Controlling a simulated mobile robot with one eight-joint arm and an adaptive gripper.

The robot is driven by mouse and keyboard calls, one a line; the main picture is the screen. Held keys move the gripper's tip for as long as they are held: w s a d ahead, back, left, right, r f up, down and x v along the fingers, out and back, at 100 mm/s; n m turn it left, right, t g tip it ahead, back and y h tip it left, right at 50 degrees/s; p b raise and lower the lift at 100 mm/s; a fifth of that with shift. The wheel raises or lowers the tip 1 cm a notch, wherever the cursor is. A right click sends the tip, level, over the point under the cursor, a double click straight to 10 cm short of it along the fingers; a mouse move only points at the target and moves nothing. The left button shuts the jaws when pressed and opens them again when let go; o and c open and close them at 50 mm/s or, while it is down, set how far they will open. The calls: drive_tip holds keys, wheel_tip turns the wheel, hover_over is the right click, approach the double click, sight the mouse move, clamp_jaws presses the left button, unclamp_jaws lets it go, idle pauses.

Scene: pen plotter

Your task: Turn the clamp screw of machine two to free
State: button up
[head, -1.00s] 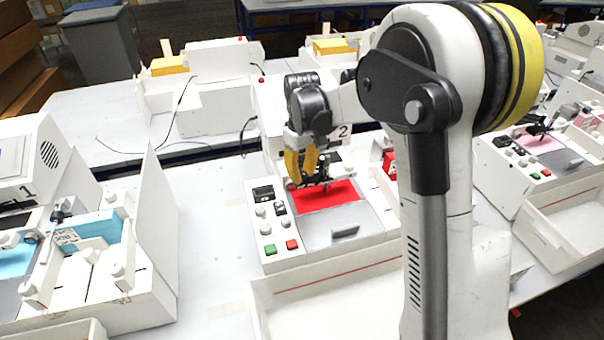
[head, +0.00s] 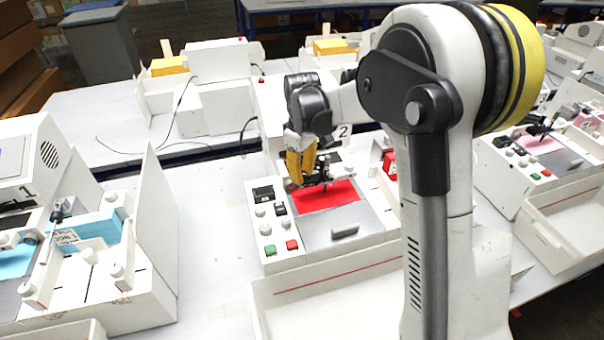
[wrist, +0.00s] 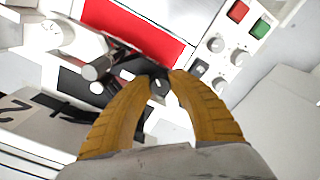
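Machine two (head: 290,250) is a white plotter with a "2" on its housing and a red sheet (head: 328,196) on its bed. The red sheet also shows in the wrist view (wrist: 135,28). Its dark pen carriage (head: 322,180) stands at the sheet's back edge. My gripper (head: 303,183) is at the left end of this carriage. In the wrist view my gripper (wrist: 158,76) has its yellow fingers drawn in around a small dark knob (wrist: 158,88), which looks like the clamp screw. Contact at the tips is partly hidden.
A panel with a green button (head: 270,250), a red button (head: 292,244) and grey knobs lies left of the bed. A white tray (head: 325,310) is in front. Machine one (head: 110,270) stands at left, another plotter (head: 520,170) at right. My arm hides machine two's right side.

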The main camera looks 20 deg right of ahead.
sight(303, 174)
drive_tip(key=o, duration=0.4)
drive_tip(key=shift+c, duration=0.2)
wheel_tip(303, 174, up, 12)
idle(0.4)
